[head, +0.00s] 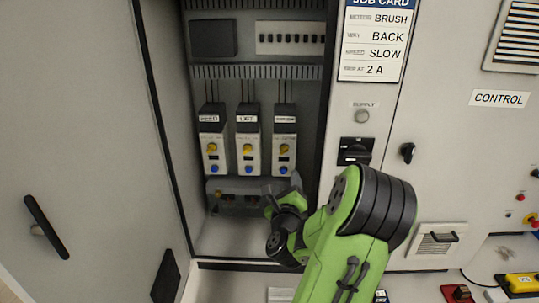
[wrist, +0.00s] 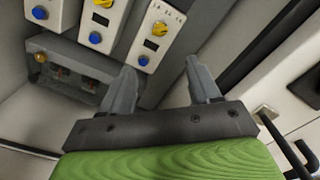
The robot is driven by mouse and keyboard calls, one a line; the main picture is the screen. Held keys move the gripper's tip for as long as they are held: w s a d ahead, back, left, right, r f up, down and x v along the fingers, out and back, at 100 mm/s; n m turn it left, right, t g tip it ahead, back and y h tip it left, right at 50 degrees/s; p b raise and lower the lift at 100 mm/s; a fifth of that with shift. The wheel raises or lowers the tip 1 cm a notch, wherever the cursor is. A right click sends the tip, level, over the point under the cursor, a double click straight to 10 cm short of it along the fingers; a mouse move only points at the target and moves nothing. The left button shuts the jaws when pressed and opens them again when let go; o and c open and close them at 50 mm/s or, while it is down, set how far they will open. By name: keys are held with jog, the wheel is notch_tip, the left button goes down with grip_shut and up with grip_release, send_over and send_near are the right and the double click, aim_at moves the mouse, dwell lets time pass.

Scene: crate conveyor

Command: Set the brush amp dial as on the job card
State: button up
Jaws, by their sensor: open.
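The job card (head: 375,42) is on the panel to the right of the open cabinet and reads BRUSH, BACK, SLOW, 2 A. Three modules with yellow dials and blue buttons stand in a row in the cabinet. The middle one (head: 248,140) reads LIFT; the other labels are too small to read surely. The right module (head: 284,128) has a yellow dial (head: 284,149), also seen in the wrist view (wrist: 160,28). Its setting is not legible. My gripper (wrist: 161,84) is open and empty, below and apart from this module. In the head view my arm hides part of it.
A dark grey box (head: 235,197) with small knobs sits below the modules. The open cabinet door (head: 80,150) stands at the left. A yellow-topped item (head: 522,283) lies at the lower right.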

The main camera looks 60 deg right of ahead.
aim_at(284, 152)
jog(key=p+x, duration=0.5)
jog(key=x, duration=1)
jog(key=shift+r, duration=0.1)
jog(key=shift+a, duration=0.1)
jog(key=shift+c, duration=0.3)
jog(key=c, duration=1)
